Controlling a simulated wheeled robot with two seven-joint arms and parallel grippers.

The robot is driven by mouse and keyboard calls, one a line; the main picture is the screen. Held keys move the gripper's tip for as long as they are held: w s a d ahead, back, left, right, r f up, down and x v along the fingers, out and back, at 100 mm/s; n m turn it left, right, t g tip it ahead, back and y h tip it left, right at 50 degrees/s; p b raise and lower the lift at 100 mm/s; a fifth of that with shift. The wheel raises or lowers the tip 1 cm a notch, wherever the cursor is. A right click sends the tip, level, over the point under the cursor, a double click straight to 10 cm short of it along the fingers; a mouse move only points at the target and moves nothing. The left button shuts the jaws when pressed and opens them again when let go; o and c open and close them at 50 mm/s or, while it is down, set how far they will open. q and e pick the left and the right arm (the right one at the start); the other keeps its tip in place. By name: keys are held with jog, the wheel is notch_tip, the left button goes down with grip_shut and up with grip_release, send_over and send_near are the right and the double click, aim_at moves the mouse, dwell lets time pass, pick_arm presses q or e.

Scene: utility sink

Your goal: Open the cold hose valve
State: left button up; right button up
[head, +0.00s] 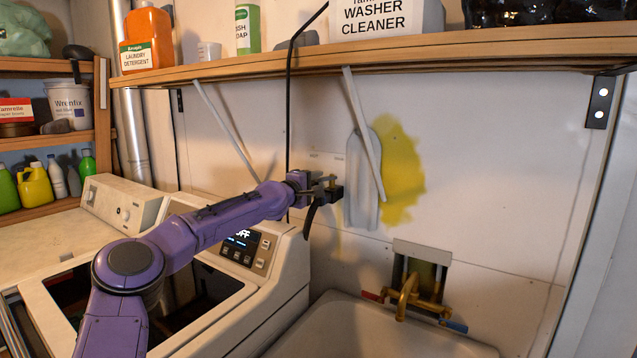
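My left gripper (332,191) is at the back wall, above the gap between the washer and the sink. A small brass fitting (331,182) shows right at the gripper; it looks like part of the hose valves. Small, faint labels are on the wall just above it, too small to read surely. The gripper and wrist hide most of the valves, so I cannot tell the cold valve's handle position or whether a finger touches it. The finger gap is not clear. My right gripper is not in view.
A sink (390,335) with a brass faucet (403,296), red and blue handles, stands at lower right. A white washer (285,270) is below my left arm. A wooden shelf (400,52) with bottles runs above. A black cord (288,110) hangs beside the wrist.

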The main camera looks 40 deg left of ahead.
pick_arm(q)
jog(key=shift+w+f, duration=0.1)
jog(key=shift+w, duration=0.95)
jog(key=shift+a, duration=0.1)
